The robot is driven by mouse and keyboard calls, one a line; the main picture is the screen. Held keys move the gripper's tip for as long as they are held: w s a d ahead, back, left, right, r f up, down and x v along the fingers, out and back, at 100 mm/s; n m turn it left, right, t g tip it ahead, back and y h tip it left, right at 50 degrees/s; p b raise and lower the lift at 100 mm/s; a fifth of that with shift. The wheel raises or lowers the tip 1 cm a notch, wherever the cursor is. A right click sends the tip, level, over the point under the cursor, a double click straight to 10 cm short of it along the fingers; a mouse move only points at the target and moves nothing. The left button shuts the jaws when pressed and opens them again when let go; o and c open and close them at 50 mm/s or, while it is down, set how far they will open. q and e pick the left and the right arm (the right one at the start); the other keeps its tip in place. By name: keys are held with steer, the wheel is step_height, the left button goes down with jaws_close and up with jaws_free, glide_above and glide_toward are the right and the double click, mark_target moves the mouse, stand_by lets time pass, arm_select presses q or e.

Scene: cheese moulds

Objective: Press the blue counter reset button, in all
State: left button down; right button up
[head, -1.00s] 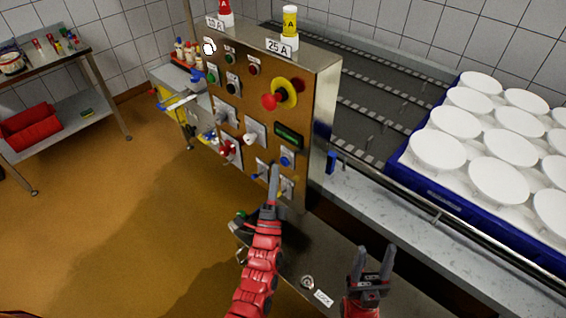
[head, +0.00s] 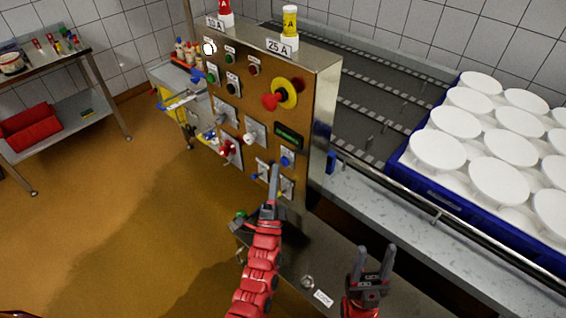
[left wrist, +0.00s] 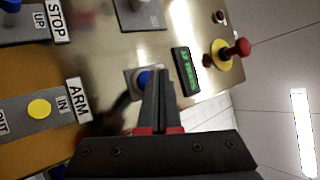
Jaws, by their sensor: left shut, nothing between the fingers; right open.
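The blue reset button (head: 286,161) sits on a light plate on the steel control panel (head: 262,118), just below the green counter display (head: 289,136). In the left wrist view the blue button (left wrist: 144,78) is partly hidden behind my shut fingers, and the display (left wrist: 186,70) is beside it. My left gripper (head: 275,168) is shut and empty, its tips close in front of the panel, a little left of and below the button in the head view. I cannot tell whether they touch. My right gripper (head: 374,254) is open and empty at the lower right, away from the panel.
A red knob on a yellow ring (head: 284,94) and several switches crowd the panel around the button. A blue tray (head: 430,188) of white moulds stands on the conveyor at right. A side table (head: 62,60) stands far left. The floor at left is clear.

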arm_select(q)
steer(key=shift+w, duration=0.1)
steer(key=shift+w+d, duration=0.2)
steer(key=shift+d, duration=0.05)
steer(key=shift+w+d, duration=0.35)
steer(key=shift+w, duration=0.05)
stand_by(0.8)
steer(key=shift+s+a, duration=0.65)
steer(key=shift+s, duration=0.05)
stand_by(0.3)
steer(key=shift+s+a, duration=1.65)
steer(key=shift+s, duration=0.25)
